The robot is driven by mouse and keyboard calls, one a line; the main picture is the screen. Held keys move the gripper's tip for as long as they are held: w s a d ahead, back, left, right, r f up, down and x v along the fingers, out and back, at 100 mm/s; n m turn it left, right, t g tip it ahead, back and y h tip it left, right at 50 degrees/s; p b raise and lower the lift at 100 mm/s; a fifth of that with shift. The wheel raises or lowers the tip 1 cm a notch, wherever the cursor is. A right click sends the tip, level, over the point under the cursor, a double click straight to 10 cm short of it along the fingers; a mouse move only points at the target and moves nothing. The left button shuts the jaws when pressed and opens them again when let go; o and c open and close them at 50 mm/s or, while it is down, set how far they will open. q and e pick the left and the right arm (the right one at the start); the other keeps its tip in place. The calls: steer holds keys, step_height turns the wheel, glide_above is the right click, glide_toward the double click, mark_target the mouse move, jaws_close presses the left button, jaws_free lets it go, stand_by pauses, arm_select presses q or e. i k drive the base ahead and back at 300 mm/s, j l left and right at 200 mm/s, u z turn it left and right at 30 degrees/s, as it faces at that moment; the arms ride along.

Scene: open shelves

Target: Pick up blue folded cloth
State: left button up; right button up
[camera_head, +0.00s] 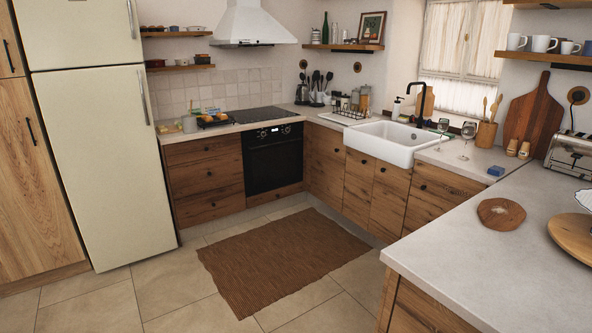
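A small blue item (496,171) lies on the right-hand countertop, behind the round wooden board and in front of the wine glasses. It is flat and block-like, and it is the only clearly blue thing on the counters. It is too small in the picture to tell for sure that it is folded cloth. Neither of my grippers is in view.
A round wooden board (501,213) lies on the right countertop (450,245). Wine glasses (467,132), a utensil crock (486,133) and a toaster (571,153) stand farther back. A white sink (385,140) is to the left. The brown rug (283,258) and floor are clear.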

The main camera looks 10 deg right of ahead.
mark_target(497, 171)
steer(key=i, duration=2)
